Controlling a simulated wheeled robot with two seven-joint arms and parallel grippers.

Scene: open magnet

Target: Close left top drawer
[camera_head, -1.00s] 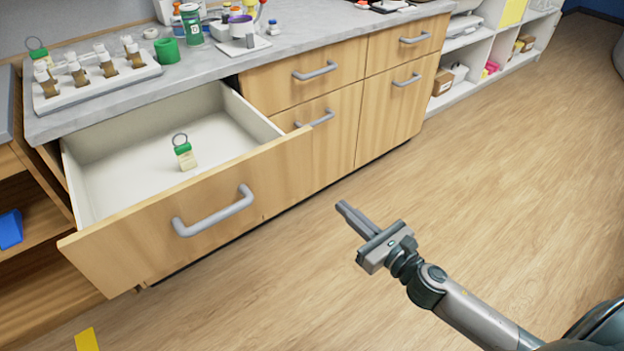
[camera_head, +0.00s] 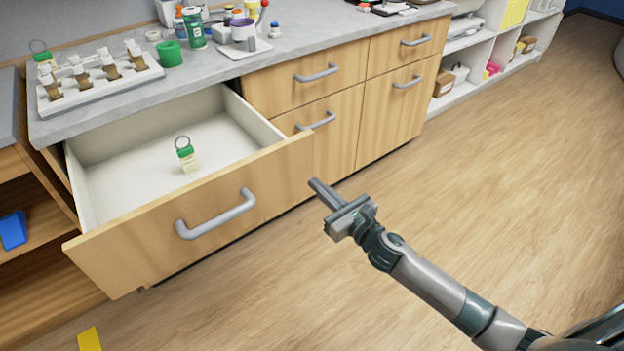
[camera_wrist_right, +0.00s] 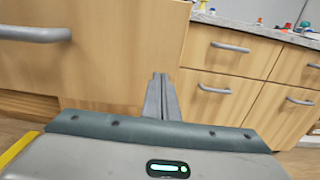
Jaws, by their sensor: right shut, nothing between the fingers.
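The left top drawer (camera_head: 140,258) is pulled far out, with a wooden front and a grey bar handle (camera_head: 215,215). A small green-capped item with a ring (camera_head: 187,156) stands inside on the white bottom. My right gripper (camera_head: 314,186) is shut and empty. In the head view its fingertips lie close to the right end of the drawer front, and I cannot tell whether they touch. In the right wrist view the shut fingers (camera_wrist_right: 161,95) point toward the wooden fronts, with the drawer handle (camera_wrist_right: 35,33) at upper left. My left gripper is not in view.
Shut drawers and doors with grey handles (camera_head: 317,73) are to the right. Open shelves (camera_head: 40,235) stand at the left. The wooden floor (camera_head: 480,190) at right is clear.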

